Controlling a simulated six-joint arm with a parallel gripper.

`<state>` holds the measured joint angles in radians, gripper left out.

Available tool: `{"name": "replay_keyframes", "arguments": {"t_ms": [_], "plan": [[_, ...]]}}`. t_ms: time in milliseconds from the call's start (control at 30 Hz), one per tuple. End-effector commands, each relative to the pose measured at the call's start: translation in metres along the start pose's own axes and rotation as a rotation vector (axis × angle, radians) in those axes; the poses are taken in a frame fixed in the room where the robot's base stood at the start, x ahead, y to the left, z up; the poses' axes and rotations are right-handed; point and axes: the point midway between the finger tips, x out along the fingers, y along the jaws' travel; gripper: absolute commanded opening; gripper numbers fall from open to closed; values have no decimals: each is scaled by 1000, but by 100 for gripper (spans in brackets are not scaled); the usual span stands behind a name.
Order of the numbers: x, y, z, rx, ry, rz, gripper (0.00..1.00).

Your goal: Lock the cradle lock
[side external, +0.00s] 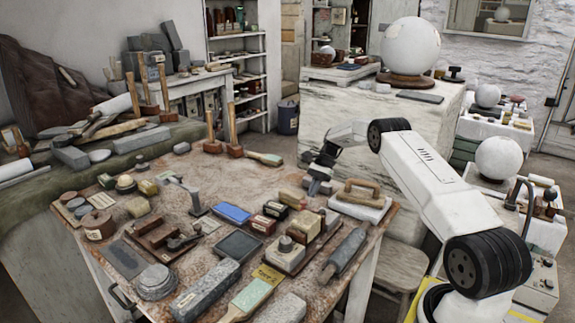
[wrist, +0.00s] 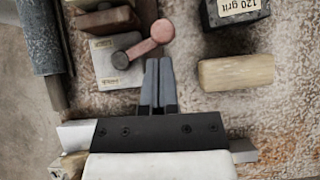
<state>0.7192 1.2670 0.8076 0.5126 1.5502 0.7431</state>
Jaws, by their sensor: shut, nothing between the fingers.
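The lever has a round dark pivot at one end and a round pink knob (wrist: 162,31) at the other. The knob points up and right. My gripper (wrist: 158,62) is shut and empty, its fingertips just below the knob and right of the plate, apart from both in the picture. I cannot tell its height over them. In the side external view my gripper (side external: 316,188) is over the bench's right end; the lock is hard to make out there.
In the wrist view a pale wooden block (wrist: 236,72) lies to the right, a dark "120 grit" box (wrist: 237,10) beyond it, and a dark roller (wrist: 42,40) at left. A wooden-handled float (side external: 361,203) lies beside my gripper. The bench (side external: 130,215) is crowded, with small bare patches.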

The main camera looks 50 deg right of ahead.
Motion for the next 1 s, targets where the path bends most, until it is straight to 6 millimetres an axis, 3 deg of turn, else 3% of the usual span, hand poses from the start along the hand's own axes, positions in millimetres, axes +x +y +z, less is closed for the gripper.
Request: {"name": "replay_keyframes", "arguments": {"t_ms": [433, 1000], "plan": [[-46, 1, -1, 1, 2, -1, 0], [-69, 0, 0, 1, 0, 0, 0]]}}
